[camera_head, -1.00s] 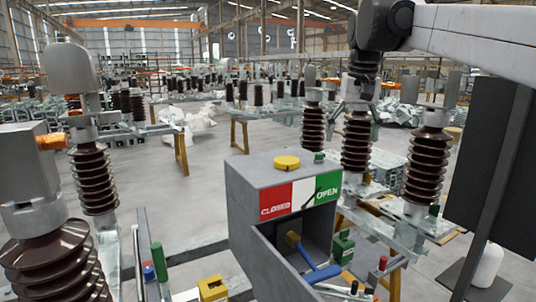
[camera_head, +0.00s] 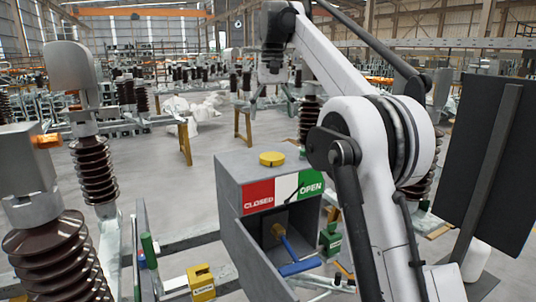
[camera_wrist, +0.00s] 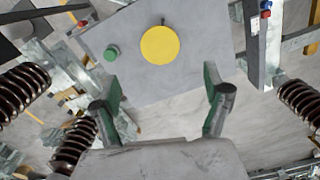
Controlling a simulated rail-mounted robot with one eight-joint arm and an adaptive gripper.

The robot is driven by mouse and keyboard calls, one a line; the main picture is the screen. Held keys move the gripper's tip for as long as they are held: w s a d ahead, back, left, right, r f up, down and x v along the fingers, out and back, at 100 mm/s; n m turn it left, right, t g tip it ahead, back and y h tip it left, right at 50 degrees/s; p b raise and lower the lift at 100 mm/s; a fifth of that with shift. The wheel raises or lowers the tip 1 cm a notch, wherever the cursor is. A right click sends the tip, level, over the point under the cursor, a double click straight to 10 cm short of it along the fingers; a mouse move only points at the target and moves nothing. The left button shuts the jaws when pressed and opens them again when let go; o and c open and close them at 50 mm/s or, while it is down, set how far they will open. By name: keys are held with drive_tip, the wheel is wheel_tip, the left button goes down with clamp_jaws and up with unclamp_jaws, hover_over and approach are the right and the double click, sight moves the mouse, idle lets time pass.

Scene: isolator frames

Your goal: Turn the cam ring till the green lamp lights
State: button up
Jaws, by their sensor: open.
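A grey box (camera_head: 234,205) bears a sign with red CLOSED and green OPEN fields and a white field between. A dark pointer is by the white and green fields. A yellow round disc (camera_head: 271,158) lies on the box top, also in the wrist view (camera_wrist: 160,45); I cannot tell if it is the cam ring. A small green round cap (camera_wrist: 111,53), perhaps the lamp, sits beside it; I cannot tell if it is lit. My gripper (camera_head: 274,108) is open and empty above the box, pointing down. In the wrist view its fingers (camera_wrist: 161,84) stand apart, below the disc in the picture.
A blue-handled lever (camera_head: 298,267) sits at the box's open front. Ribbed brown insulators (camera_head: 93,170) stand at left, and others are partly behind my arm. A dark panel (camera_head: 485,165) stands at right. A yellow block (camera_head: 201,284) lies low in front.

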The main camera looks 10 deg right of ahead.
sight(273, 156)
wheel_tip(273, 156, down, 13)
drive_tip(key=shift+f, duration=0.1)
idle(0.5)
drive_tip(key=c, duration=1.2)
drive_tip(key=shift+n, duration=0.3)
drive_tip(key=shift+d+n, duration=0.1)
drive_tip(key=shift+n, duration=2.5)
